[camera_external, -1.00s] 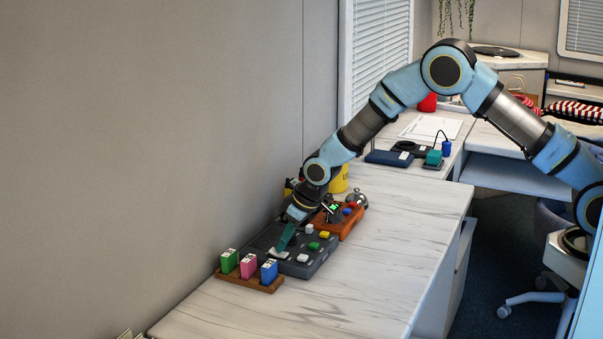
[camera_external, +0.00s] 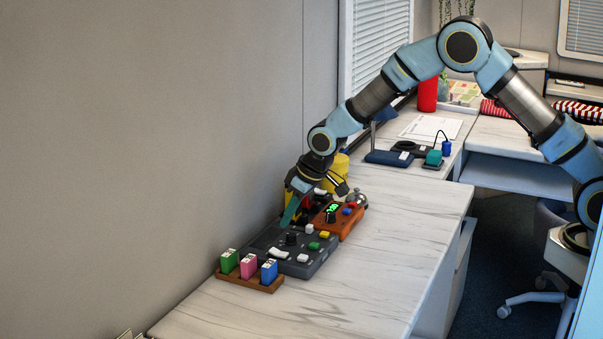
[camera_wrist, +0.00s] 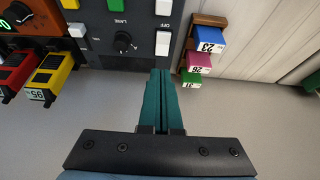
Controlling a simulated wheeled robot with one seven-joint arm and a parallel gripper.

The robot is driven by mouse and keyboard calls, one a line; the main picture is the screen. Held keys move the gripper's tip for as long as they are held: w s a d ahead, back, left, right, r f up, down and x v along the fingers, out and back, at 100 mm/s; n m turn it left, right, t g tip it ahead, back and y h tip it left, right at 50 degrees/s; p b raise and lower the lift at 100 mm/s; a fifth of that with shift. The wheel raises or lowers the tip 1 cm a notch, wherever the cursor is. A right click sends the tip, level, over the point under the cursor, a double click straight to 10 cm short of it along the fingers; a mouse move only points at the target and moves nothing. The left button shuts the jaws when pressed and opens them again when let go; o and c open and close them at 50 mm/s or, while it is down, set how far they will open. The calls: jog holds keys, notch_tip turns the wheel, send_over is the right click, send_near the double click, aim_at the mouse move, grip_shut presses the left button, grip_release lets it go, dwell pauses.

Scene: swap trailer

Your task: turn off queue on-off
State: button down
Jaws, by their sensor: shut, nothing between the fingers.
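A dark grey control panel (camera_external: 318,262) lies on the desk near the wall. It has a white rocker switch (camera_external: 279,253) at its left side, a black knob (camera_external: 291,239) and several coloured buttons. In the wrist view the rocker (camera_wrist: 163,43) sits below a printed "OFF", and the knob (camera_wrist: 123,43) is marked "LANE". I cannot read a "queue" label or tell for sure which way the rocker is set. My gripper (camera_external: 285,225) is shut and empty, above the panel's wall-side edge and apart from the rocker. Its teal fingers (camera_wrist: 161,72) are pressed together.
A wooden rack with green, pink and blue tags (camera_external: 269,271) stands left of the panel. An orange box with a green display (camera_external: 333,209) and a bell (camera_external: 357,198) stand to its right. Red and yellow items (camera_wrist: 52,72) stand by the wall. The front desk is clear.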

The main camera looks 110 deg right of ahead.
jog(key=s+a+r+b, duration=0.1)
jog(key=s+a+r, duration=0.2)
jog(key=r, duration=0.2)
dwell(0.5)
jog(key=s+a+r+n+y, duration=0.15)
jog(key=a+n, duration=0.25)
jog(key=a, duration=1.9)
jog(key=s+a+f+n+g+y, duration=0.1)
jog(key=s+a+n+g+y, duration=0.1)
jog(key=s+a, duration=1.2)
jog(key=a+n, duration=0.1)
jog(key=a, duration=0.3)
jog(key=shift+s+f+n, duration=0.3)
jog(key=shift+f+n, duration=0.1)
jog(key=c, duration=1.6)
grip_release()
